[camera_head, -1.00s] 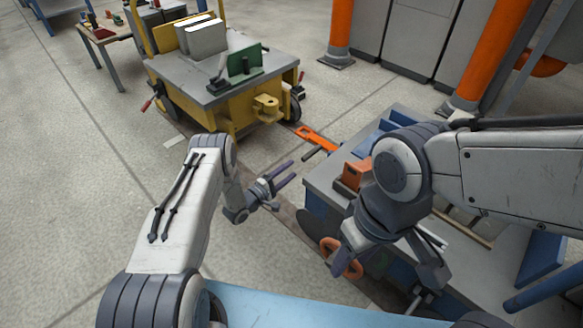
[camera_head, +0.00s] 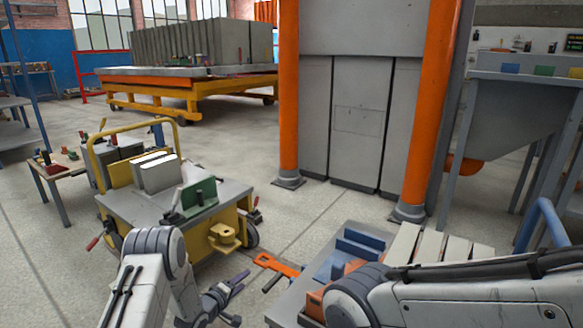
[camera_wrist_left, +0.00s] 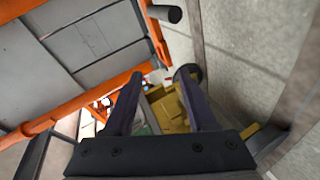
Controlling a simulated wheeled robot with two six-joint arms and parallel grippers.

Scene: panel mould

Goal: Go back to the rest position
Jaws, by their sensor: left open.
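My left gripper (camera_head: 232,290) is low in the middle of the head view, in front of the yellow cart and apart from it. In the left wrist view its two dark fingers (camera_wrist_left: 160,105) stand apart with nothing between them but the distant yellow cart. My right arm (camera_head: 450,295) comes in from the right over the grey bench; its gripper is outside the head view.
The yellow cart (camera_head: 140,205) carries pale blocks and a green bracket (camera_head: 199,197). An orange tool (camera_head: 277,264) lies near a grey bench with a blue tray (camera_head: 362,243). Orange columns (camera_head: 289,100) flank grey panels behind. Bare floor (camera_head: 290,222) lies between cart and columns.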

